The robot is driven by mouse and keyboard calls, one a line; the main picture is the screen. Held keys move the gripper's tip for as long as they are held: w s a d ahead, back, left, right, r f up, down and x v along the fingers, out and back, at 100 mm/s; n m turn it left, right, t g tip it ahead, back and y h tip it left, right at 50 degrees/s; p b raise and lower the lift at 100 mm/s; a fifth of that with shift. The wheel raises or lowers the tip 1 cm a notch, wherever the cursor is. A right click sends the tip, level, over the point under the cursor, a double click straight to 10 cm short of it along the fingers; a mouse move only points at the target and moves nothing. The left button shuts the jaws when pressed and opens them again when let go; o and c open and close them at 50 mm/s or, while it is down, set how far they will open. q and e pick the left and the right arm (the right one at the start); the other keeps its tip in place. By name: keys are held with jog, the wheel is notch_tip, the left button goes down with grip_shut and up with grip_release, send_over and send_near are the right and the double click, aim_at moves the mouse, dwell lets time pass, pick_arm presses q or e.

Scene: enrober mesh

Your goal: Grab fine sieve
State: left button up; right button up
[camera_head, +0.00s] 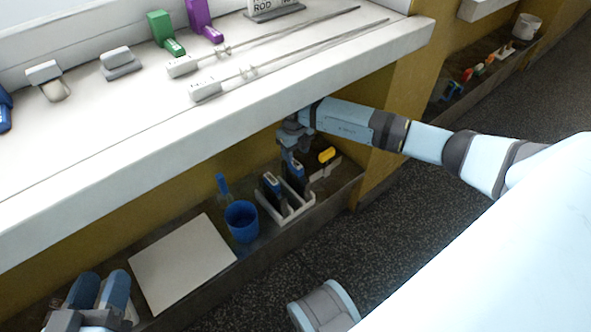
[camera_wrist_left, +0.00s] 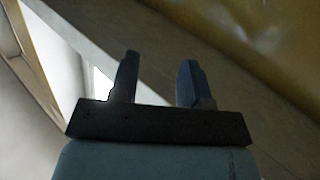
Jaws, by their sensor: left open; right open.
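I cannot make out which thing is the fine sieve. Dark, blue-marked upright pieces (camera_head: 271,186) stand in a white rack (camera_head: 290,212) on the low shelf, with a yellow-topped piece (camera_head: 327,155) beyond them. My right gripper (camera_head: 290,152) is open, pointing down above the far end of the rack; whether it touches anything there is unclear. My left gripper (camera_head: 88,322) is at the lower left, partly cut off, left of a pale flat board. In the left wrist view its two fingers (camera_wrist_left: 158,82) are apart with nothing between them.
The low shelf also holds the pale board (camera_head: 182,262) and a blue cup (camera_head: 241,222) with a blue-handled tool. The white counter (camera_head: 130,125) overhangs the shelf, carrying rods (camera_head: 290,50), green (camera_head: 163,32) and purple (camera_head: 203,20) pieces.

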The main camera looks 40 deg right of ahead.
aim_at(293, 165)
jog(key=f+b, duration=0.1)
jog(key=f, duration=0.1)
jog(key=f+b, duration=0.1)
jog(key=f, duration=0.1)
jog(key=f+b, duration=0.1)
jog(key=f, duration=0.1)
jog(key=shift+w+a+f+b, duration=0.15)
jog(key=shift+w+f+b, duration=0.15)
jog(key=shift+f+b, duration=0.1)
pick_arm(q)
jog(key=w+m, duration=0.1)
jog(key=w+a+m+t, duration=0.1)
jog(key=shift+a+r+m+h, duration=0.15)
jog(key=shift+r+m+h, duration=0.15)
jog(key=shift+r+h, duration=0.1)
pick_arm(e)
jog(key=shift+r, duration=0.1)
pick_arm(q)
jog(key=shift+f, duration=0.1)
pick_arm(e)
grip_shut()
